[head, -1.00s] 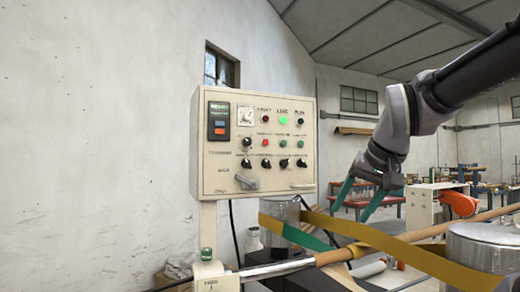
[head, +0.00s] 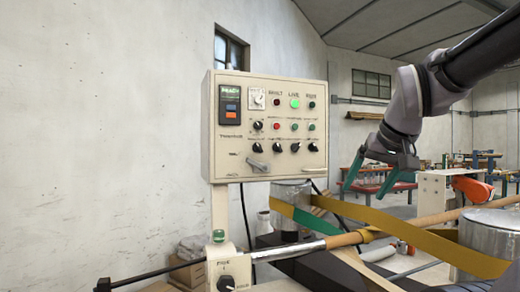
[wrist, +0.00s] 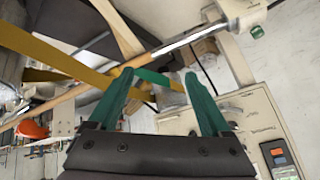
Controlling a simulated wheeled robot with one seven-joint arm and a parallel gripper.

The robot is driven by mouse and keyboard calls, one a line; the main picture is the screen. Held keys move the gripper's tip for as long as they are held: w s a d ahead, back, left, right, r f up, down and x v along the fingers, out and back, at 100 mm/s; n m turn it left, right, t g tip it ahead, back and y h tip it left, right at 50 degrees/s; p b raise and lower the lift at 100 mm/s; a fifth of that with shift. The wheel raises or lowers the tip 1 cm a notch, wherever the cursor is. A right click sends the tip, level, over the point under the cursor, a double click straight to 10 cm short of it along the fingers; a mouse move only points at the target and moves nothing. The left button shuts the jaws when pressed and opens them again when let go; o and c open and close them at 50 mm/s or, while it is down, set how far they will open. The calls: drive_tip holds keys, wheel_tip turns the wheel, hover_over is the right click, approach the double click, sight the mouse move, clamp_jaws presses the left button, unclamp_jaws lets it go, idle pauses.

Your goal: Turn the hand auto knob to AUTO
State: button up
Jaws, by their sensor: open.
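The cream control panel (head: 230,160) stands left of centre in the head view. It carries a row of black rotary knobs (head: 257,147) with one more black knob (head: 258,125) above, and a grey lever handle (head: 257,163) below. The labels are too small to read, so I cannot tell which knob is the hand auto knob. Another black knob (head: 226,284) sits on the post box below. My gripper (head: 362,191), with green fingers, is open and empty, to the right of the panel and apart from it. The wrist view shows the spread fingers (wrist: 158,73) and part of the panel (wrist: 262,112).
A bar (head: 318,246) with yellow and green belts (head: 400,236) crosses below the panel. Metal drums (head: 292,193) stand beside it. A green button (head: 218,236) tops the post box. Open air lies between my gripper and the panel.

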drive_tip(key=w+r+n+t+h, duration=0.1)
drive_tip(key=w+r+n+t, duration=0.3)
drive_tip(key=w+n, duration=0.5)
drive_tip(key=w+r+n+t, duration=0.2)
drive_tip(key=w+r+n, duration=0.4)
drive_tip(key=w+n, duration=0.3)
drive_tip(key=n+g+y, duration=0.1)
drive_tip(key=n+y, duration=0.8)
drive_tip(key=n, duration=0.8)
approach(258, 148)
drive_tip(key=x, duration=0.9)
drive_tip(key=shift+w+d, duration=0.3)
drive_tip(key=shift+d, duration=0.05)
drive_tip(key=shift+r, duration=0.1)
clamp_jaws()
